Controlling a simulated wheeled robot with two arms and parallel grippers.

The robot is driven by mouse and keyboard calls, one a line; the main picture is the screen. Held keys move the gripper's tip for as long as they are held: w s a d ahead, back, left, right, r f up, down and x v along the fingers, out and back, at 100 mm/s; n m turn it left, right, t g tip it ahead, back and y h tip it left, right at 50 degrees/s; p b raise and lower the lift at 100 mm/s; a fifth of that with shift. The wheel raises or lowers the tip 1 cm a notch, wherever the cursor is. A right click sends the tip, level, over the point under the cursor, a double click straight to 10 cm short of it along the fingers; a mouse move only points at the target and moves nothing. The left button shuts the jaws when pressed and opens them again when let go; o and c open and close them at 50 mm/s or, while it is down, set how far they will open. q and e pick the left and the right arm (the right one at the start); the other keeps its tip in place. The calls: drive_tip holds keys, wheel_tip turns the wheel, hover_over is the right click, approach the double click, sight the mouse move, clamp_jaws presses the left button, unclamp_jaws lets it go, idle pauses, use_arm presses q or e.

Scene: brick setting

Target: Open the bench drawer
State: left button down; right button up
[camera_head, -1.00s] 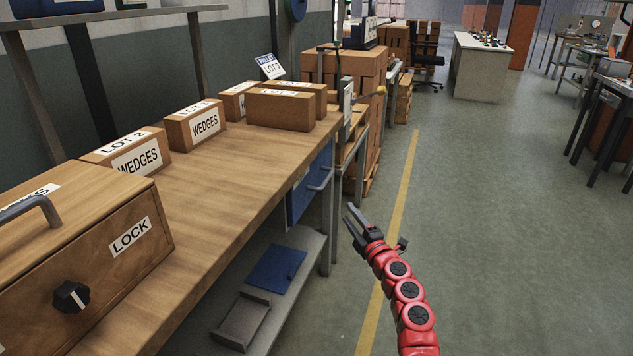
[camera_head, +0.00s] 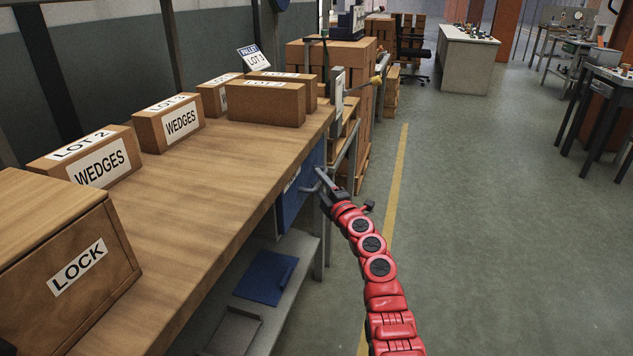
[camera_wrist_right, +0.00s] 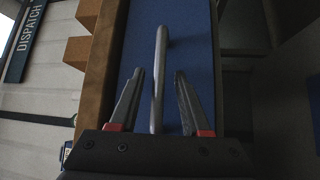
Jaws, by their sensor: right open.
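The bench drawer has a blue front (camera_head: 290,205) under the wooden bench top, at its far end. It looks closed. Its grey bar handle (camera_wrist_right: 160,75) stands out from the blue front (camera_wrist_right: 190,35) in the right wrist view. My right gripper (camera_head: 322,183) is at the handle in the head view. In the right wrist view my right gripper (camera_wrist_right: 157,78) is open, with one finger on each side of the handle bar and gaps visible between them. The head view partly hides the handle behind the fingers. My left gripper is not in view.
A lower shelf (camera_head: 300,250) holds a blue item (camera_head: 267,277). The floor (camera_head: 480,230) right of the yellow line is clear.

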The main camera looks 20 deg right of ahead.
drive_tip(key=shift+r, duration=0.1)
clamp_jaws()
idle(1.4)
